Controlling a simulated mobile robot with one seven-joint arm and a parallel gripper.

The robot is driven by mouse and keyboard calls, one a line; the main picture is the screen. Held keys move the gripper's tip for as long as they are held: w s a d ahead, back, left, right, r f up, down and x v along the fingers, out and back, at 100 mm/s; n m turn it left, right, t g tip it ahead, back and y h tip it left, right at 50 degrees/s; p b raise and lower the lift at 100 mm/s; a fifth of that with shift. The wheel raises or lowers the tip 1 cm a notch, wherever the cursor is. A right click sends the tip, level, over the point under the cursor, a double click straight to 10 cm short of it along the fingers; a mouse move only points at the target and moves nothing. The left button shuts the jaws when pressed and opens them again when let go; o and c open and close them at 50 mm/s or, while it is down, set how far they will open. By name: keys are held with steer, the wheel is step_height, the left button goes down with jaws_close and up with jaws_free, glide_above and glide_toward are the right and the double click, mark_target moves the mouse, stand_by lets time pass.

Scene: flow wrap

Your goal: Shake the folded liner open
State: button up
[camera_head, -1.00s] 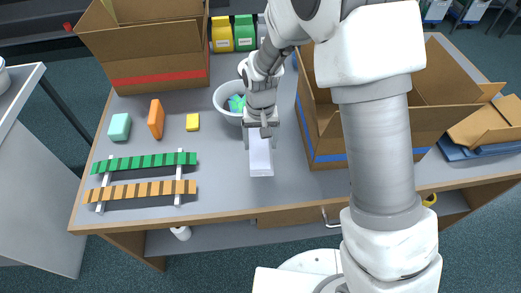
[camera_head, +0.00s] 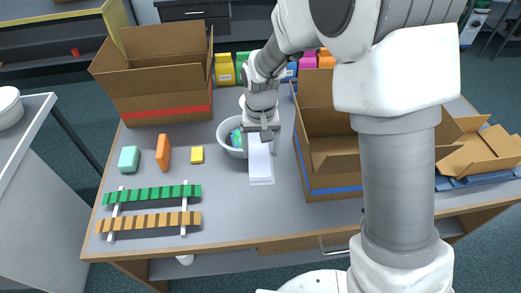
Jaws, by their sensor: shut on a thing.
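The folded liner (camera_head: 261,166) is a narrow white strip hanging from my gripper (camera_head: 260,134) over the grey table. Its long flat shape still looks folded. My gripper is shut on its upper end, fingers pointing down, in front of the white bowl (camera_head: 225,143). Whether the liner's lower end touches the table I cannot tell.
An open cardboard box with a blue stripe (camera_head: 338,191) stands close on the right. One with a red stripe (camera_head: 165,113) stands back left. Green (camera_head: 160,194) and orange (camera_head: 157,220) slatted strips lie front left.

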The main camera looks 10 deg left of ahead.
steer(key=shift+r, duration=3.65)
step_height(320, 180, down, 8)
steer(key=shift+r, duration=0.25)
steer(key=shift+s, duration=0.15)
